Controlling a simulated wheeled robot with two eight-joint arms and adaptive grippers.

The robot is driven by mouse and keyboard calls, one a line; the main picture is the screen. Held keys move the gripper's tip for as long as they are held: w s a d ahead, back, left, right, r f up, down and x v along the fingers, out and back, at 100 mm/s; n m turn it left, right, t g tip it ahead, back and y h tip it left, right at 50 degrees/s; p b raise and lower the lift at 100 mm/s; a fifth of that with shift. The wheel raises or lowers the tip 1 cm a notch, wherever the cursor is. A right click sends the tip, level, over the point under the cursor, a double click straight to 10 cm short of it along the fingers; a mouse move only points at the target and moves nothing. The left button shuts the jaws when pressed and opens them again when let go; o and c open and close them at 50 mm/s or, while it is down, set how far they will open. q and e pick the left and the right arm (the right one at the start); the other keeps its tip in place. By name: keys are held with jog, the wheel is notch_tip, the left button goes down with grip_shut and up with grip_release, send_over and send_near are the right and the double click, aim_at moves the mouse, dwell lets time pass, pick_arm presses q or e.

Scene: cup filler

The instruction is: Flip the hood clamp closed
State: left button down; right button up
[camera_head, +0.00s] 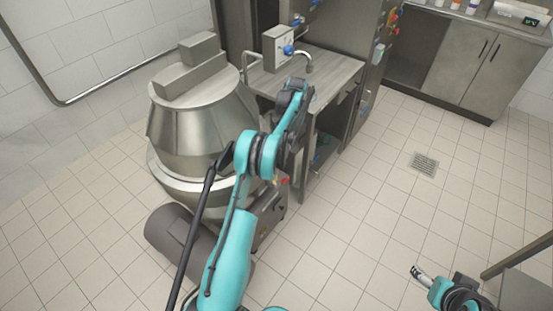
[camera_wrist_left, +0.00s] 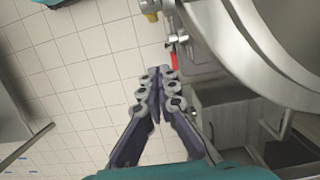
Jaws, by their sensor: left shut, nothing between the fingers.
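The metal hood (camera_head: 190,110) is a conical cover seated on the round mixing vessel (camera_head: 165,175) at left in the head view. In the left wrist view, the curved metal rim (camera_wrist_left: 235,45) fills the upper right. A small metal fitting with a red part (camera_wrist_left: 174,60) sits beside that rim; it may be the clamp, but I cannot tell its position. My left gripper (camera_wrist_left: 160,72) is shut and empty, its tips just below this fitting in the picture; contact is unclear. In the head view my left arm hides part of the vessel's right side. My right gripper (camera_head: 420,273) is far off at lower right, its fingers unclear.
A steel counter (camera_head: 325,75) with a tap stands behind the vessel. A grey cylindrical body (camera_head: 180,235) sits low in front of it. A cabinet (camera_head: 480,65) stands at the back right. The tiled floor (camera_head: 370,200) between is open, with a drain grate (camera_head: 423,164).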

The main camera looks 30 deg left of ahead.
pick_arm(q)
jog(key=s+f+b, duration=0.5)
jog(key=f, duration=0.4)
jog(key=shift+s+a+f, duration=0.3)
jog(key=shift+s, duration=0.1)
